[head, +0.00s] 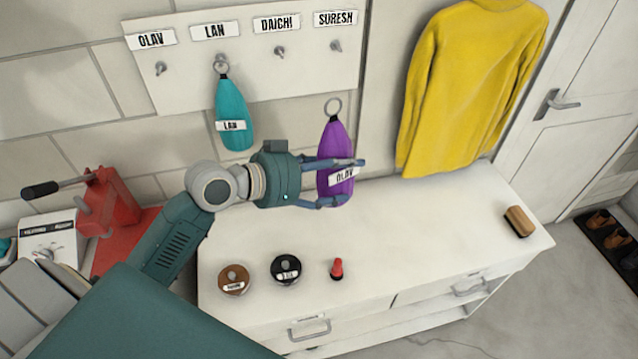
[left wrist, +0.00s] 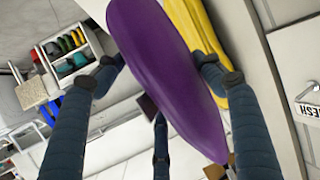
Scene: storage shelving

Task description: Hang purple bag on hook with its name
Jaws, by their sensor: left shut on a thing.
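The purple bag (head: 336,147) has a metal ring at its top and a white label reading OLAV. My left gripper (head: 345,182) is shut around its lower part and holds it upright above the counter, right of the teal bag. The purple bag also fills the middle of the left wrist view (left wrist: 165,70), between the fingers. The hook under the OLAV label (head: 151,40) is the leftmost hook (head: 160,69) and is empty. The teal bag (head: 232,115), labelled LAN, hangs on the LAN hook. The DAICHI hook (head: 280,52) and SURESH hook (head: 336,46) are empty. My right gripper is not in view.
A yellow sweater (head: 470,85) hangs right of the hook board. The white counter (head: 430,230) holds a brown roll (head: 233,280), a black roll (head: 286,269), a small red-topped item (head: 337,269) and a brush (head: 519,222). A red tool (head: 108,210) stands at left.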

